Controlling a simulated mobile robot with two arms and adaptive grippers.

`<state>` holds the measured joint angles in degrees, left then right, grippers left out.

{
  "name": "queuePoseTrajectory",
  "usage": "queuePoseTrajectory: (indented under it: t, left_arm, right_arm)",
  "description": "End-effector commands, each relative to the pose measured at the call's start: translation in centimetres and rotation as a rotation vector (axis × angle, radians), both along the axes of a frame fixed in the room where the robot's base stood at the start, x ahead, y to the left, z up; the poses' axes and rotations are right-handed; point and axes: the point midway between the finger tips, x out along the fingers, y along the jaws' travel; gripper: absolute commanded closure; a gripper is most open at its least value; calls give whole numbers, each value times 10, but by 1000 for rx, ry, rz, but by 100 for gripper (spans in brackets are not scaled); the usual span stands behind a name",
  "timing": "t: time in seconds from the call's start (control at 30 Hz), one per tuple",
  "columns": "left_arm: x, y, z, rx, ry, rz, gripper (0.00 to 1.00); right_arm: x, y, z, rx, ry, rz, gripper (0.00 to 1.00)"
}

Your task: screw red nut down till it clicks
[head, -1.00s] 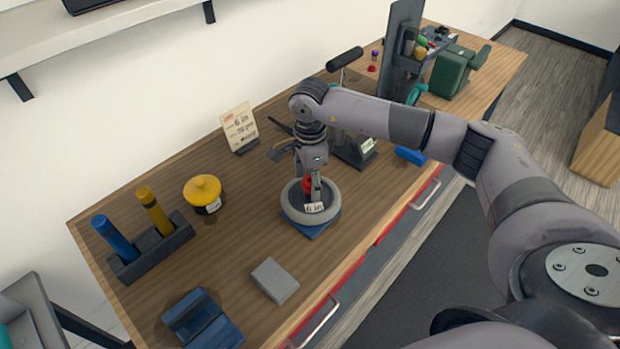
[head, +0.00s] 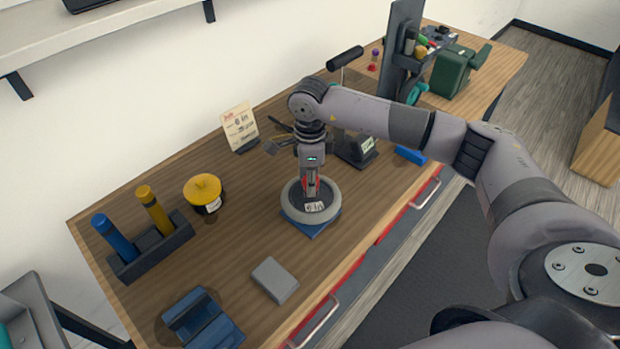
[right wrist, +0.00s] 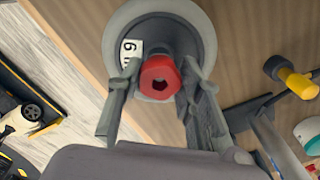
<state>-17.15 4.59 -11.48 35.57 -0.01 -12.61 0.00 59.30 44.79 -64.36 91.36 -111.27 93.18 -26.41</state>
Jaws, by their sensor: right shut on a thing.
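The red nut (right wrist: 160,77) sits at the middle of the round grey wheel (right wrist: 113,35), on a post I see only in part. The wheel (head: 330,211) lies flat on a blue base (head: 306,229) on the bench and bears a white tag with a number. My right gripper (head: 310,192) points down over the wheel's centre. In the right wrist view its fingers (right wrist: 157,82) stand on both sides of the red nut, shut on it. In the head view the fingers mostly hide the nut. My left gripper is not in view.
On the wooden bench stand a yellow-lidded pot (head: 203,190), a rack (head: 152,248) with blue and yellow handles, a card (head: 239,128), a grey block (head: 275,280) and a blue cradle (head: 202,320). A green vise-like thing (head: 455,73) stands at the far end.

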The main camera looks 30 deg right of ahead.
Motion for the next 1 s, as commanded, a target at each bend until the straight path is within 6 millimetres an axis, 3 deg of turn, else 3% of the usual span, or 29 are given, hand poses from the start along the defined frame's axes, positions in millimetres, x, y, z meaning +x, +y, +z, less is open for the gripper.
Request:
queuePoseTrajectory:
  t: [1.0]
  left_arm:
    - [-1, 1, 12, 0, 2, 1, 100]
  right_arm:
    - [-2, 2, 1, -1, 6, -1533, 93]
